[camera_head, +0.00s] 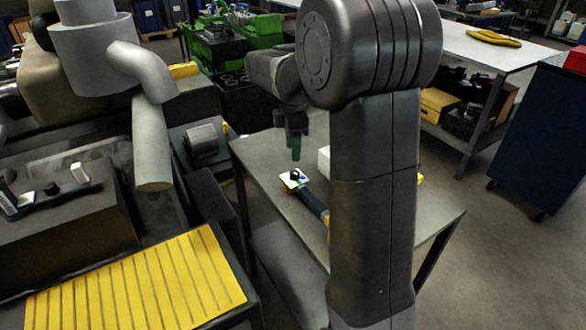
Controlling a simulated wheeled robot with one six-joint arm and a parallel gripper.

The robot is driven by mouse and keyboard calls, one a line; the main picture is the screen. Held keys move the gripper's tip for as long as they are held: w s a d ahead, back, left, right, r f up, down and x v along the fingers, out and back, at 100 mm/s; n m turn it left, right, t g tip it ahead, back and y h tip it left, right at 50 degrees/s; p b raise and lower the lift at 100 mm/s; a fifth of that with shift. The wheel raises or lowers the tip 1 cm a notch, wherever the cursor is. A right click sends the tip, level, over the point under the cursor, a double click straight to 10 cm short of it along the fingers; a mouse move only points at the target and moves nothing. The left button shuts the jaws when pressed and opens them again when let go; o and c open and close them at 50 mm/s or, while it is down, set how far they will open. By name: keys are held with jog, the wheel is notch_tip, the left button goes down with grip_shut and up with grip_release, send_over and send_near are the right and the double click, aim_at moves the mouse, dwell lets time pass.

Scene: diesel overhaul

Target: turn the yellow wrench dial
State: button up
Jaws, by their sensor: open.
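The yellow torque wrench (313,203) lies on the grey work table, with a dark handle and bits of yellow. Its white dial face (294,179) with a small black knob is at the far-left end of the wrench. My gripper (296,153) points down just above the dial in this view, open, with a gap to the dial. My arm hides part of the wrench's near end.
The table (260,158) is mostly bare around the wrench. A white box (323,160) stands partly hidden behind my arm. Large engine parts and a yellow ribbed panel (140,285) fill the left. A dark blue cabinet (540,140) is at right.

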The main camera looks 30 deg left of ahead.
aim_at(293, 171)
notch_tip(293, 171, down, 7)
jog(key=shift+s+d+f, duration=0.1)
jog(key=shift+f, duration=0.1)
grip_shut()
dwell(0.3)
jog(key=shift+m, duration=0.4)
jog(key=m+p, duration=0.1)
jog(key=m, duration=0.3)
jog(key=shift+r+m+p, duration=0.1)
jog(key=shift+m+p, duration=0.2)
jog(key=shift+p, duration=0.05)
jog(key=m+p, duration=0.1)
jog(key=m, duration=0.5)
jog(key=shift+m, duration=0.3)
